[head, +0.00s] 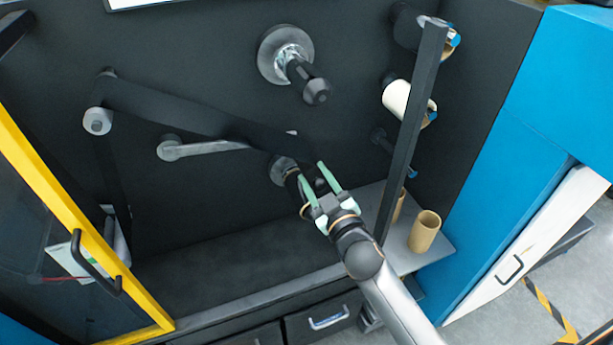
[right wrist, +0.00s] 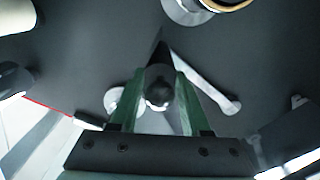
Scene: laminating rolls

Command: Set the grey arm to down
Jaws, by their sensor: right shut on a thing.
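The grey arm (head: 205,148) lies almost level on the dark panel in the head view, its rounded end at the left and its right part hidden behind a black web (head: 190,108). The grey arm also shows in the right wrist view (right wrist: 208,90), slanting behind the fingers. My right gripper (head: 320,172) is at the right end of the web. Its green fingers are shut on a black round-ended roller (right wrist: 158,92). I cannot tell how this roller joins the grey arm. My left gripper is not in view.
A black spindle (head: 308,82) sticks out above the gripper. A dark upright post (head: 408,130) stands close to its right. A brown cardboard core (head: 425,232) stands on the ledge. A yellow-framed door (head: 75,215) is at the left.

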